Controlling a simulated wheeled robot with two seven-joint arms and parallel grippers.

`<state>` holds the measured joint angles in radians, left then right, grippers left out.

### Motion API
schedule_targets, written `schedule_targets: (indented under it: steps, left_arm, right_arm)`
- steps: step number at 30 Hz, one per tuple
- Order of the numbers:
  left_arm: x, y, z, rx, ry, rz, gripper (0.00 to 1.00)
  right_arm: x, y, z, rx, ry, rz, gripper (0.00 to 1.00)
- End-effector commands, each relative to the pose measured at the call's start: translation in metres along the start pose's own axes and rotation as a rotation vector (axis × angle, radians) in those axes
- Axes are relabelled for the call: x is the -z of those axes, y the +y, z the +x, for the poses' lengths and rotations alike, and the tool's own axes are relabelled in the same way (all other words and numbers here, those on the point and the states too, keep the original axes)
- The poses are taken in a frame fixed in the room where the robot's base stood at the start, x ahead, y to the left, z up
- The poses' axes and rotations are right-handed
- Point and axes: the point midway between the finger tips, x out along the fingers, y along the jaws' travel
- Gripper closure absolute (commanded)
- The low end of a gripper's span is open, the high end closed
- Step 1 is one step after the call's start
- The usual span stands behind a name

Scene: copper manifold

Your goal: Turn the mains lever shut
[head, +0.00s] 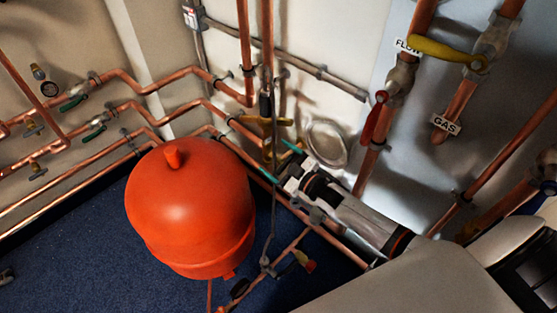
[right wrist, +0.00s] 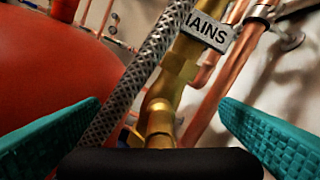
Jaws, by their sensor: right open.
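In the right wrist view a brass valve and pipe (right wrist: 158,118) stand straight ahead, with a tag reading "AINS" (right wrist: 207,31), its first letter hidden. My right gripper (head: 281,161) is open, its teal fingers apart on either side of the brass fitting in the right wrist view (right wrist: 160,135). I see nothing held. A black rounded bar (right wrist: 160,164) crosses the bottom of that view; I cannot tell whether it is the lever or part of my gripper. In the head view a yellow crosspiece (head: 265,120) sits on the pipework just beyond the fingertips. My left gripper is not in view.
A large red tank (head: 190,208) stands close left of my right gripper. A braided hose (right wrist: 137,75) runs beside the brass pipe. Copper pipes, a red lever (head: 375,118) and a yellow gas lever (head: 447,52) are on the wall. Blue floor (head: 95,265) lies clear at left.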

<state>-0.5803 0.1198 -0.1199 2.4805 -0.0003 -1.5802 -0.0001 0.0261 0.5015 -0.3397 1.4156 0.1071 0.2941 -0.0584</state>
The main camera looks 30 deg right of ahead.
Motion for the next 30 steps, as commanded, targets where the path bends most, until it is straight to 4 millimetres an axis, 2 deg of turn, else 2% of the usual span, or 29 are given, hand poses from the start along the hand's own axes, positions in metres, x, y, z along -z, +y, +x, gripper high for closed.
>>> schedule_targets:
  steps: [5, 12, 14, 17, 25, 28, 30]
  left_arm:
    - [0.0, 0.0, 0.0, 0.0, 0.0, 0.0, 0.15]
    - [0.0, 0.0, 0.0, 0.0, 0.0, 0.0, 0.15]
    - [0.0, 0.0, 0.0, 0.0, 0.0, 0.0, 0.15]
    - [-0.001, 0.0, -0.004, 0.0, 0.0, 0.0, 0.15]
    - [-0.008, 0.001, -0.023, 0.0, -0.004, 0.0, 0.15]
    - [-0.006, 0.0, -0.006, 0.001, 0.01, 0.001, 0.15]
    - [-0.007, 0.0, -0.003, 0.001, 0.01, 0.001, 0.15]
  right_arm:
    - [0.0, 0.0, 0.0, 0.0, 0.0, 0.0, 0.15]
    - [0.0, 0.0, 0.0, 0.0, 0.0, 0.0, 0.52]
    - [0.0, 0.0, 0.0, 0.0, 0.0, 0.0, 0.59]
    - [-0.002, -0.001, 0.0, 0.0, 0.0, 0.028, 0.59]
    - [-0.002, -0.002, 0.0, -0.001, 0.001, 0.383, 0.59]
    - [-0.001, -0.002, 0.0, 0.0, 0.001, 0.465, 0.59]
    - [0.0, -0.002, 0.0, 0.0, 0.0, 0.491, 0.59]
